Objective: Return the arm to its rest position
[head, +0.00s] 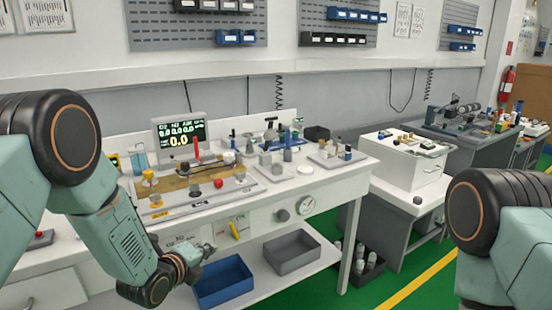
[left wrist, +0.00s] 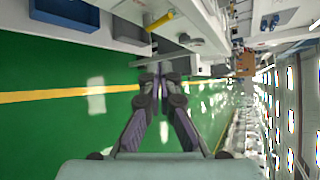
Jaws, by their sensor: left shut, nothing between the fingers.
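My left arm comes in from the left in the head view, its pale green links bent down in front of the white bench. My left gripper (head: 203,252) is at its end, in front of the bench's front face and above the blue bin. In the left wrist view the two dark fingers of the left gripper (left wrist: 162,80) come together at their tips, shut with nothing between them. Part of my right arm shows at the right edge of the head view; its gripper is outside the picture.
The white bench (head: 335,178) holds a display (head: 180,133) and several small parts. A blue bin (head: 222,281) and a grey bin (head: 291,251) sit on its lower shelf. A white cart (head: 402,168) stands to the right. Green floor (left wrist: 60,125) with a yellow line is open.

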